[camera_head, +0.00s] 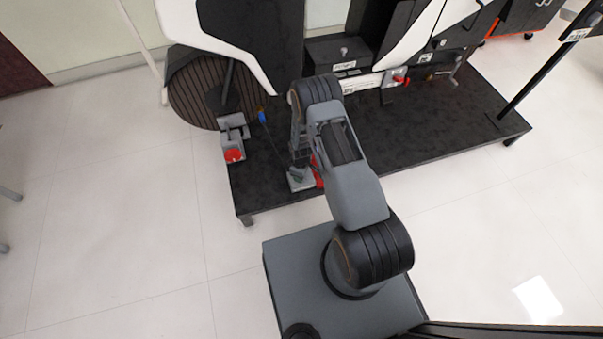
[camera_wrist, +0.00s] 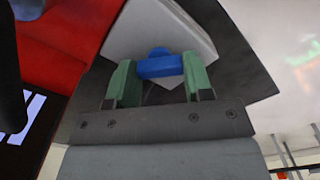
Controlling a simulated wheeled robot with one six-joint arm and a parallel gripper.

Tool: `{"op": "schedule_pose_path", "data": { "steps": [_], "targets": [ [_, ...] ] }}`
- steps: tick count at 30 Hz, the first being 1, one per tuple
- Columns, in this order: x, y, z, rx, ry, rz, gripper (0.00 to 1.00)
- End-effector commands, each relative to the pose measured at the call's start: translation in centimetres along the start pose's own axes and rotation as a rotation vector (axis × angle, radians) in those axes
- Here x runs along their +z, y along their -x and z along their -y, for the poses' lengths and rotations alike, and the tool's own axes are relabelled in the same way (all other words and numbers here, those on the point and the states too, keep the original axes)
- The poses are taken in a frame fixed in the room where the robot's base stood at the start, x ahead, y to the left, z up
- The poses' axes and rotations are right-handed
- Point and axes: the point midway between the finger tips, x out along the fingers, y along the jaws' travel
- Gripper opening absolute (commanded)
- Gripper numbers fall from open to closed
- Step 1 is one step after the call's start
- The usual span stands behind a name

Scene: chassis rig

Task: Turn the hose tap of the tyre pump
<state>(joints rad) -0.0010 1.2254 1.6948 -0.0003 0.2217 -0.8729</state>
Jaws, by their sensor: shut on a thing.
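In the wrist view, the blue hose tap (camera_wrist: 162,66) sits between the two green fingertips of my gripper (camera_wrist: 158,70). The fingers are shut on it from both sides, in front of a light grey block (camera_wrist: 180,22). In the head view, my gripper (camera_head: 301,157) points down over the tyre pump, whose red part (camera_head: 318,174) and grey base (camera_head: 298,184) show beside and below it. The tap is hidden there behind my arm and gripper.
The pump stands near the front edge of a black platform (camera_head: 430,140). To its left are a rod with a blue end (camera_head: 261,116) and a grey fixture with a red top (camera_head: 233,155). A rig with a red part (camera_head: 400,79) stands behind. The pale floor (camera_head: 120,230) at left is clear.

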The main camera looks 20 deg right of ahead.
Motion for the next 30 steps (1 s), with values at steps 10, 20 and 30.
{"op": "schedule_pose_path", "data": {
  "steps": [10, 20, 30],
  "targets": [
    [0.0, 0.0, -0.1, 0.001, -0.001, -0.001, 0.59],
    [0.0, 0.0, 0.0, 0.0, -0.001, 0.0, 0.72],
    [-0.1, 4.1, -0.1, 0.002, -0.001, -0.002, 0.72]
  ]
}}
